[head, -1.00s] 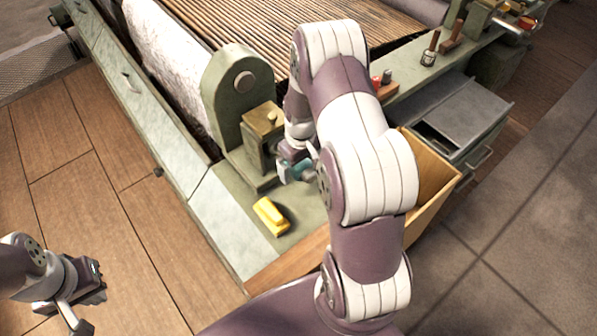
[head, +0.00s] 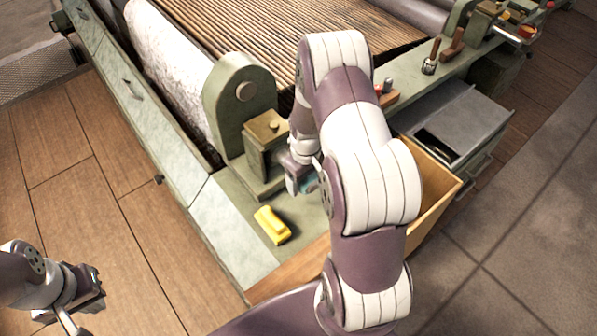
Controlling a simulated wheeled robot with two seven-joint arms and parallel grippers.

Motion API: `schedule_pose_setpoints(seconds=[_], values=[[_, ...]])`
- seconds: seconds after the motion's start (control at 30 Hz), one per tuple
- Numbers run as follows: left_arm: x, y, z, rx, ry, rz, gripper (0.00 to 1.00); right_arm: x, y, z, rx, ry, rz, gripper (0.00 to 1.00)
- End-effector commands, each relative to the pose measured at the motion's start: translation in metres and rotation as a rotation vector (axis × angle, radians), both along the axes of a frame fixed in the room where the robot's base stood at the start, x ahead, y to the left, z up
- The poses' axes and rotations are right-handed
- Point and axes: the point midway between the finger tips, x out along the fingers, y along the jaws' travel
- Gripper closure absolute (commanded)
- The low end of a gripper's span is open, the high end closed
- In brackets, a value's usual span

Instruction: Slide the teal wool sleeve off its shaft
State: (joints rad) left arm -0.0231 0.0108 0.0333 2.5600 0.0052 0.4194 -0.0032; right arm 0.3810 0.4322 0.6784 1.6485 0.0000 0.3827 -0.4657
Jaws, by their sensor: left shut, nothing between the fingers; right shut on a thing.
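The teal wool sleeve (head: 309,184) shows only as a small patch at my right gripper (head: 299,181), just right of the green bearing block with a brass top (head: 268,132). My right gripper is shut on the sleeve. My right arm covers much of this spot. I cannot see the shaft, nor tell whether the sleeve still sits around it. My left gripper (head: 93,291) is shut and empty, over the wooden floor at the lower left, far from the sleeve.
A yellow block (head: 271,224) lies on the green machine frame below the gripper. An open wooden box (head: 436,190) is right of my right arm, with a grey drawer unit (head: 462,118) behind. A large green end plate (head: 225,100) stands left of the block.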

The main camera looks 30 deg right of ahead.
Motion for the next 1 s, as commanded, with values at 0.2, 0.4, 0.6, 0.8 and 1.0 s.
schedule_pose_setpoints(seconds=[0.2, 0.4, 0.6, 0.8, 1.0], values=[[0.000, 0.000, 0.005, 0.000, 0.000, 0.000, 1.00, -0.013, -0.001, 0.001, 0.001, 0.001, 0.001, 0.41], [0.000, 0.000, 0.008, 0.000, 0.000, 0.000, 1.00, -0.024, -0.002, 0.001, 0.001, 0.002, -0.001, 0.41], [0.000, 0.000, 0.012, 0.000, 0.000, 0.000, 1.00, -0.034, -0.003, 0.001, 0.001, 0.001, 0.001, 0.41], [0.000, 0.000, 0.015, 0.000, 0.000, 0.000, 1.00, -0.046, -0.004, 0.001, 0.001, 0.002, -0.001, 0.41], [0.000, 0.000, 0.018, 0.000, 0.000, 0.000, 1.00, -0.056, -0.004, 0.001, 0.001, 0.002, 0.000, 0.41]])
